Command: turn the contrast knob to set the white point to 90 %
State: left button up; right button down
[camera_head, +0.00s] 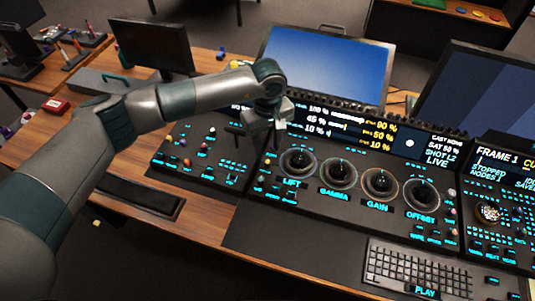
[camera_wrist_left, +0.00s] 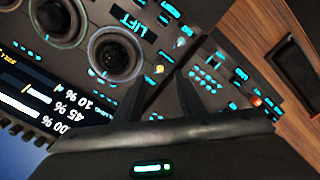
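The trackball panel's readout strip (camera_head: 350,127) shows white figures of 100 %, 45 % and 10 % beside yellow 90 %, 50 % and 10 %. The readout also shows, turned over, in the left wrist view (camera_wrist_left: 30,95). I cannot tell which knob is the contrast knob, as its label is not legible. Small knobs line the strip's top edge (camera_head: 350,102), partly hidden by my arm at the left. My left gripper (camera_head: 262,138) hangs above the panel's upper left corner, fingers apart and empty; in the left wrist view its dark fingers (camera_wrist_left: 163,88) stand apart. My right gripper is out of view.
Large trackballs for lift (camera_head: 298,162), gamma (camera_head: 338,173), gain (camera_head: 380,184) and offset (camera_head: 421,195) fill the panel's middle. A button panel (camera_head: 190,155) lies left, a keyboard (camera_head: 418,270) in front. A blue monitor (camera_head: 325,68) stands behind.

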aim_at(268, 161)
pick_arm(q)
notch_tip(268, 161, down, 5)
jog(key=shift+f+p, duration=0.1)
jog(key=shift+p, duration=0.65)
jog(key=shift+f, duration=0.65)
grip_shut()
